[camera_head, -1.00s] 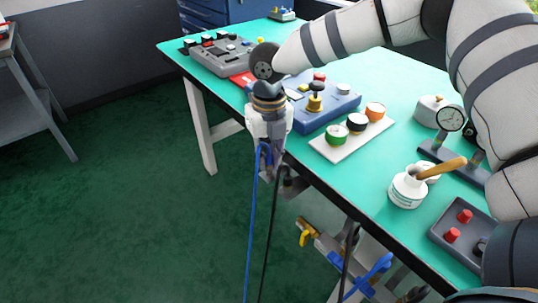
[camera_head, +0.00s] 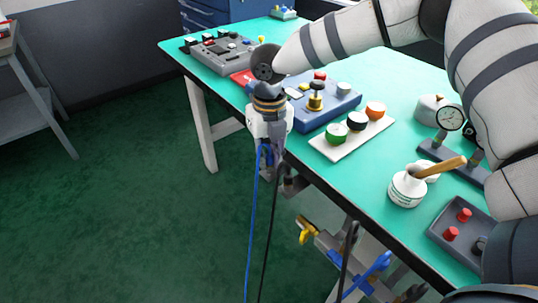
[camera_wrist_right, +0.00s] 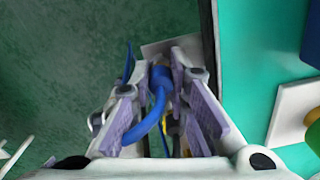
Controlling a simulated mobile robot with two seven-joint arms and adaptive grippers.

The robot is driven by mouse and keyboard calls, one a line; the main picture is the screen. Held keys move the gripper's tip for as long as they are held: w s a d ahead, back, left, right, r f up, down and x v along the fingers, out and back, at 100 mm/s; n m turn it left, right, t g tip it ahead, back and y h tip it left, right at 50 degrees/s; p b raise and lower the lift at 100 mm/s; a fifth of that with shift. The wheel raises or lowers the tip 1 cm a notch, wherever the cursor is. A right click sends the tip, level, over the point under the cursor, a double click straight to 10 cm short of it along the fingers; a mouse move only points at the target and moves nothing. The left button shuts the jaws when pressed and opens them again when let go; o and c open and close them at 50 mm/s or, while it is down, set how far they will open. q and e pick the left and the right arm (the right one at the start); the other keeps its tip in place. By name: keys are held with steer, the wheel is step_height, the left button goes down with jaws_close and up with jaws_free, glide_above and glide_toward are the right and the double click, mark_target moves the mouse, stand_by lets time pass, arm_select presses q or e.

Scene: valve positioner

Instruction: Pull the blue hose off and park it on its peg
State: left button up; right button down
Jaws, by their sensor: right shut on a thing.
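The blue hose (camera_head: 252,225) hangs from my right gripper (camera_head: 272,158) just off the table's front edge, its lower end running out of the picture. In the right wrist view, the blue hose (camera_wrist_right: 155,105) has a thicker blue end between the fingertips of my right gripper (camera_wrist_right: 163,74). The gripper is shut on this end, and the hose curves back between the fingers. What lies beyond the fingertips is mostly hidden. I cannot make out the hose's peg for sure. My left gripper is not in view.
A dark hose (camera_head: 271,215) hangs close beside the blue one.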

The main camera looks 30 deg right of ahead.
steer(key=shift+f, duration=0.35)
steer(key=c, duration=1.5)
jaws_free()
steer(key=shift+o, duration=0.2)
steer(key=shift+r, duration=0.1)
